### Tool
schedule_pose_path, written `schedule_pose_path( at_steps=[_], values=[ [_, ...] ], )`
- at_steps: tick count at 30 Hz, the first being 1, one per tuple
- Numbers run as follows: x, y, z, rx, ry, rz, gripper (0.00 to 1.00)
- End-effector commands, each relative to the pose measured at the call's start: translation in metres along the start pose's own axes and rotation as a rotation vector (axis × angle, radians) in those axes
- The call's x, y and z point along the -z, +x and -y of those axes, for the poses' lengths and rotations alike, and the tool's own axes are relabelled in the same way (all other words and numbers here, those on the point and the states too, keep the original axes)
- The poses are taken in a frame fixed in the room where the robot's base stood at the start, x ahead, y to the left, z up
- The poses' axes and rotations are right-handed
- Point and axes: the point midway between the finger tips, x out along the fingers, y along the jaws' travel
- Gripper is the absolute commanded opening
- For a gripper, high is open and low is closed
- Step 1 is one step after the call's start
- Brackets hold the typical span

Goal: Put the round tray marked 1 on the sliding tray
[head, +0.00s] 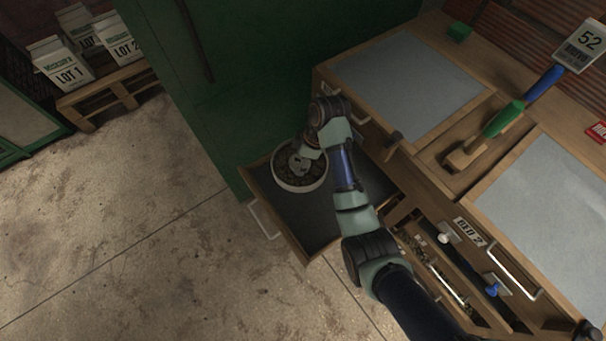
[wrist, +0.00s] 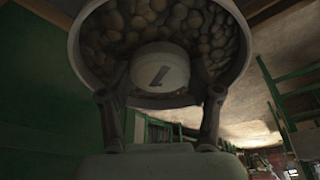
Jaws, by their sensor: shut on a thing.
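The round tray marked 1 (head: 281,183) is a white-rimmed dish full of brown bean-like pieces. It shows large at the top of the wrist view (wrist: 74,50), with a pale centre knob (wrist: 160,73) bearing the number 1. My gripper (head: 301,162) is shut on this knob, one finger on each side in the wrist view (wrist: 160,88). The sliding tray (head: 325,215) is pulled out like a drawer, with a dark flat floor and wooden walls. The round tray overlaps its upper left end in the head view; I cannot tell whether it touches the floor.
A green cabinet (head: 250,70) stands close behind the sliding tray. The wooden bench (head: 400,75) with grey tops is on the right, with a green-and-blue handled brush (head: 505,118). An open drawer (head: 440,270) with tools lies below. The sliding tray's lower part is bare.

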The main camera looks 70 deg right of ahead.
Motion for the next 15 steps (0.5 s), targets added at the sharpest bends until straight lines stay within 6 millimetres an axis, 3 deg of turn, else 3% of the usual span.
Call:
schedule_pose_path(
  at_steps=[1,6,9,15],
  values=[
    [-0.006,0.023,0.001,0.003,0.001,0.001,0.13],
    [-0.018,0.066,0.0,0.0,0.0,0.001,0.13],
    [-0.021,0.077,0.0,-0.001,0.0,0.0,0.13],
    [-0.022,0.081,0.0,-0.001,0.0,0.0,0.13]
  ],
)
